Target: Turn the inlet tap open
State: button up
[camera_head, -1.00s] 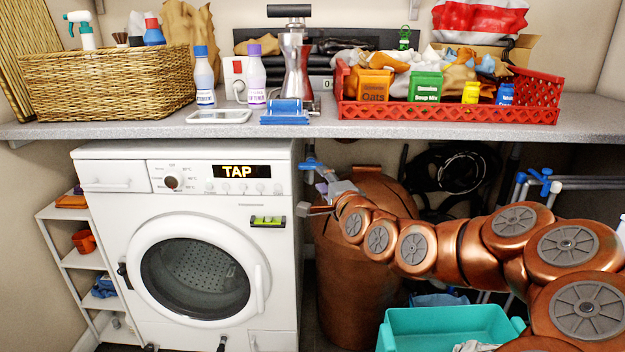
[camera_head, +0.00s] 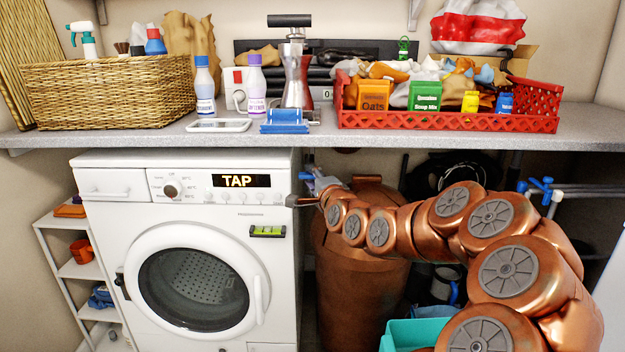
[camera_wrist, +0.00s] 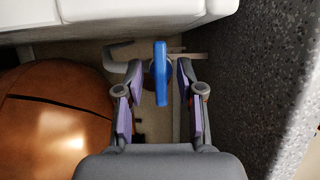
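The inlet tap shows in the wrist view as a blue lever handle (camera_wrist: 160,72), with a grey pipe behind it. My gripper (camera_wrist: 161,84) is open, one purple-padded finger on each side of the handle, with visible gaps on both sides. In the head view the tap's blue handle (camera_head: 306,176) shows at the right edge of the washing machine (camera_head: 110,225), below the counter. My gripper (camera_head: 308,194) is beside it there, small and partly blended with the tap. The machine's display (camera_head: 241,181) reads TAP.
The counter (camera_head: 350,140) runs just above my arm, and its speckled edge (camera_wrist: 265,90) fills the wrist view's right side. A copper-brown tank (camera_head: 350,260) stands below my gripper. Another blue tap (camera_head: 541,187) is at the right. A teal bin (camera_head: 400,335) stands low.

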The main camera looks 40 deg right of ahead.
jog(key=shift+c, duration=0.4)
grip_shut()
jog(key=shift+r+n, duration=0.15)
jog(key=shift+n, duration=0.15)
jog(key=n+p, duration=0.1)
jog(key=n+g+p, duration=0.1)
jog(key=n, duration=0.1)
jog(key=shift+w+r+g+p, duration=0.1)
jog(key=shift+r+g+p, duration=0.15)
jog(key=shift+g+p, duration=0.05)
jog(key=n+g+p, duration=0.1)
jog(key=n+p, duration=0.1)
jog(key=n, duration=0.1)
jog(key=shift+n+g+h+p, duration=0.3)
jog(key=shift+g+p, duration=0.1)
jog(key=n+g+h+p, duration=0.1)
jog(key=n+p, duration=0.1)
jog(key=n, duration=0.1)
jog(key=shift+w+a+r+g, duration=0.1)
jog(key=shift+g, duration=0.2)
jog(key=shift+a+f+n+g+h+p, duration=0.15)
jog(key=shift+n+g+h+p, duration=0.4)
jog(key=shift+n, duration=0.95)
jog(key=shift+g+h, duration=0.25)
jog(key=shift+h, duration=0.2)
